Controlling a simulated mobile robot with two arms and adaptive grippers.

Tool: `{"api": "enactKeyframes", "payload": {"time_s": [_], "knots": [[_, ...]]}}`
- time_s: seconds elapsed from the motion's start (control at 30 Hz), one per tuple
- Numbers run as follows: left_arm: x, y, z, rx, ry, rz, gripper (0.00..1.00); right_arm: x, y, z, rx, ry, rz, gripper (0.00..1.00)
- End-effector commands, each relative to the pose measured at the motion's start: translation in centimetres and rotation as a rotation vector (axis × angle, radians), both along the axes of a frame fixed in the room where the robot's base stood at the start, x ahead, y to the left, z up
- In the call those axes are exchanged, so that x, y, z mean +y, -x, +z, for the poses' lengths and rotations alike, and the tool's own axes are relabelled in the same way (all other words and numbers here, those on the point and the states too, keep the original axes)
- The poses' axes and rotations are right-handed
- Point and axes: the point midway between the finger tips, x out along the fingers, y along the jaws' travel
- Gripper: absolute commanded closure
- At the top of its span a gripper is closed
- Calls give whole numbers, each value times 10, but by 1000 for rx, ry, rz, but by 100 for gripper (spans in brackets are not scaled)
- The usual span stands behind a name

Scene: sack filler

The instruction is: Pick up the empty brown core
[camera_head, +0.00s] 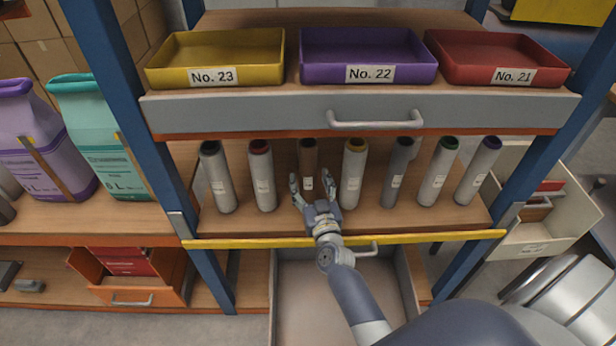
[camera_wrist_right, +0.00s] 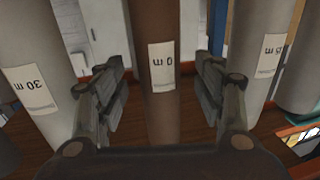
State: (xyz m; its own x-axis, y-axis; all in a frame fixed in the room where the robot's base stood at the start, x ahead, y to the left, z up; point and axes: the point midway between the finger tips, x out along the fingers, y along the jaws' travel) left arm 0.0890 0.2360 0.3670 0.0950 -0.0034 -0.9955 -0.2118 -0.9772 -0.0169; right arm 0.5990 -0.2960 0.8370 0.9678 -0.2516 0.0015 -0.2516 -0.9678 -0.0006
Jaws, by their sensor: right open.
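The brown core (camera_head: 308,160) stands upright in the row of spools on the middle shelf, with a white label. In the right wrist view the brown core (camera_wrist_right: 155,110) fills the middle, and its label reads "0 m" upside down. My right gripper (camera_head: 316,190) is open in front of the core. In the right wrist view my right gripper's fingers (camera_wrist_right: 163,85) are spread to either side of the core, with gaps between them and it. My left gripper is not in view.
Grey spools flank the core closely: one with a red top (camera_head: 262,178) on the left and one with a yellow top (camera_head: 352,172) on the right. A yellow rail (camera_head: 260,242) edges the shelf (camera_head: 460,216). A drawer (camera_head: 300,118) with trays is above.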

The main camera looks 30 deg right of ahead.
Motion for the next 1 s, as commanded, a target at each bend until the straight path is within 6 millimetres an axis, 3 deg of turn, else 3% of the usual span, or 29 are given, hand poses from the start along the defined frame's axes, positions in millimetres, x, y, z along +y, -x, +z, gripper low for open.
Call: {"api": "enactKeyframes", "payload": {"time_s": [0.2,0.5,0.7,1.0], "knots": [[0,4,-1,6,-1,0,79,-8,-28,-2,-1,1,1,38],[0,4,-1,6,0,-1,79,-9,-32,-2,0,0,1,38],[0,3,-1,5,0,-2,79,-9,-32,-2,0,1,1,83],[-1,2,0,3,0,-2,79,-9,-32,-2,0,1,1,84]]}}
